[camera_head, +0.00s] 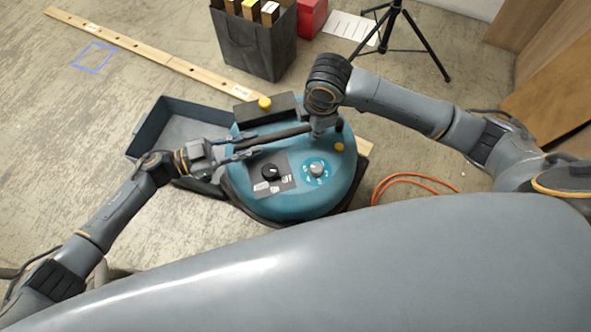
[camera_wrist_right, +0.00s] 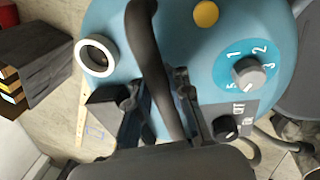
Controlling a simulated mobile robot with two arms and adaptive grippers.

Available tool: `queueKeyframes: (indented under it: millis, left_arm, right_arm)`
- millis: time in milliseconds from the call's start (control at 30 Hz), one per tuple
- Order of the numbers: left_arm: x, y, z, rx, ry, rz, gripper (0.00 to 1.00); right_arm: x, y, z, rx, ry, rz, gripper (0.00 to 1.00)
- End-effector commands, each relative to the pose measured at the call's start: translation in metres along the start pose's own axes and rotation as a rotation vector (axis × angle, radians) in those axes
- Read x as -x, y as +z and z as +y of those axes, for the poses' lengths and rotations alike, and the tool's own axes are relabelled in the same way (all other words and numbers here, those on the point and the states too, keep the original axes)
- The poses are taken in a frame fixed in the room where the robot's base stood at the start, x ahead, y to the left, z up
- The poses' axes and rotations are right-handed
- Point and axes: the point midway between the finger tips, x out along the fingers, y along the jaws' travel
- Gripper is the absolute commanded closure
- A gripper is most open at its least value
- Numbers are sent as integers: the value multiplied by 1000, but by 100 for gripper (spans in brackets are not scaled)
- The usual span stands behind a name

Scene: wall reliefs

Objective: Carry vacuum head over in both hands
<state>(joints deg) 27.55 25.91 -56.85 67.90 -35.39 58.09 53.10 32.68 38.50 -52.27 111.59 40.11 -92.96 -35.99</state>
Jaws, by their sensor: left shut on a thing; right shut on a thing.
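The vacuum head (camera_head: 335,192) is a round teal lid with a dark lower edge, two dials and a black bar handle (camera_head: 278,137). My left gripper (camera_head: 250,145) is shut on the left part of the handle. My right gripper (camera_head: 321,127) points down and is shut on the handle's right end. In the right wrist view, the fingers of the right gripper (camera_wrist_right: 163,108) stand on both sides of the black handle (camera_wrist_right: 150,55), above the teal top (camera_wrist_right: 205,62). The underside of the vacuum head is hidden, so I cannot tell its height above the floor.
A dark open tray (camera_head: 150,128) lies left of the vacuum head. Behind are a black bag (camera_head: 262,50), a red box (camera_head: 312,17), a tripod (camera_head: 420,45) and a long wooden strip (camera_head: 150,53). An orange cable (camera_head: 405,176) lies to the right.

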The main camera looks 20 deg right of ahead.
Motion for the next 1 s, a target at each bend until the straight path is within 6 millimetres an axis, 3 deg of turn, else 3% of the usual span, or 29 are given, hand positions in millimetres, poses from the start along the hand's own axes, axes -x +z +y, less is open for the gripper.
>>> queueKeyframes:
  millis: [233,267,367,400,767,1000]
  left_arm:
    - [0,15,6,1,9,-6,100]
    - [2,19,8,4,9,-15,78]
    - [2,17,8,4,9,-14,57]
    - [1,16,7,3,8,-12,57]
    - [5,13,4,0,4,-7,57]
    - [46,14,4,0,2,-11,57]
  right_arm:
    - [-7,-1,5,-2,21,6,100]
    - [-9,0,3,-2,15,3,83]
    - [-8,0,2,-1,12,3,63]
    - [-8,0,2,-1,11,2,57]
    - [-10,0,-1,0,3,1,57]
    - [-10,0,-2,0,1,1,57]
